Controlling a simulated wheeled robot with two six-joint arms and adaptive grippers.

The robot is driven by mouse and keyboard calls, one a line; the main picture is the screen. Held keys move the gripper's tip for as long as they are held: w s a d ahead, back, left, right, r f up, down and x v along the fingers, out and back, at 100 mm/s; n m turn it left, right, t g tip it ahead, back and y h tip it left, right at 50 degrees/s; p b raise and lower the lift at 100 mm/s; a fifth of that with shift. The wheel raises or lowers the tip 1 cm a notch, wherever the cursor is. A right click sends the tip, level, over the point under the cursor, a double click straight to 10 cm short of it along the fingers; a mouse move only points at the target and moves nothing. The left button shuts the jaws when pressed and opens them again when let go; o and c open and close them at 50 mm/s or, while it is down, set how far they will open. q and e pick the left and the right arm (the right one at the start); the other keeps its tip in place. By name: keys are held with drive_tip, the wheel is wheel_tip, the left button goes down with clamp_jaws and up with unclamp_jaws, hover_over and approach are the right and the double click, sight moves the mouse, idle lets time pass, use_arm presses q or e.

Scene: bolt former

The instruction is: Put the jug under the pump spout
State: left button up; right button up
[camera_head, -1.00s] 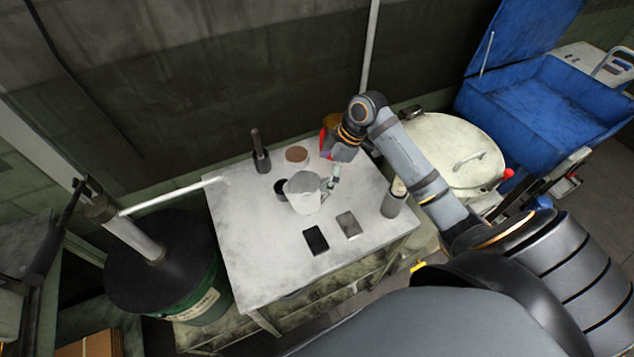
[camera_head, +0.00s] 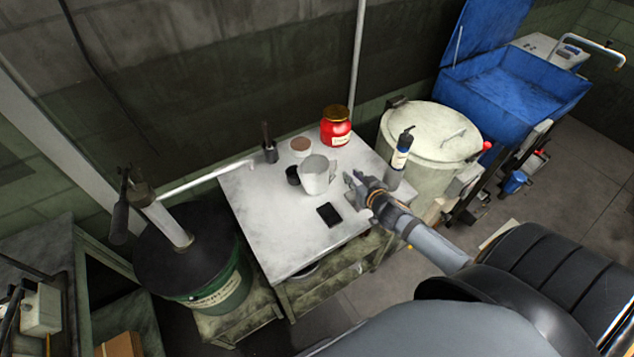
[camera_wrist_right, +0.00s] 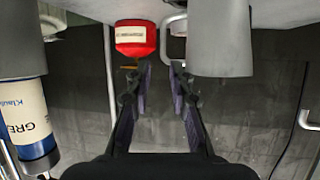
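The light grey jug (camera_head: 314,178) stands upright on the table, its handle toward the right. In the right wrist view the jug (camera_wrist_right: 222,45) shows at the upper right, with its handle beside it. The pump (camera_head: 165,218) rises from a dark green drum (camera_head: 205,285) at the left. Its long pale spout (camera_head: 205,181) reaches over the table's left back corner; the jug is right of the spout's end. My right gripper (camera_head: 352,187) is just right of the jug, apart from it. In the wrist view its fingers (camera_wrist_right: 160,85) are apart and empty. My left gripper is not in view.
A pale drum (camera_head: 425,135) and blue bin (camera_head: 515,90) stand right. The table's front left is clear.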

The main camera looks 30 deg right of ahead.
sight(337, 163)
drive_tip(key=x, duration=0.5)
drive_tip(key=shift+w+a, duration=0.1)
drive_tip(key=x, duration=0.5)
drive_tip(key=shift+w+a+f, duration=0.1)
drive_tip(key=shift+a+f, duration=0.05)
drive_tip(key=shift+a, duration=0.05)
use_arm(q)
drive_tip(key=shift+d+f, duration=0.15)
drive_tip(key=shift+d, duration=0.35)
use_arm(e)
clamp_jaws()
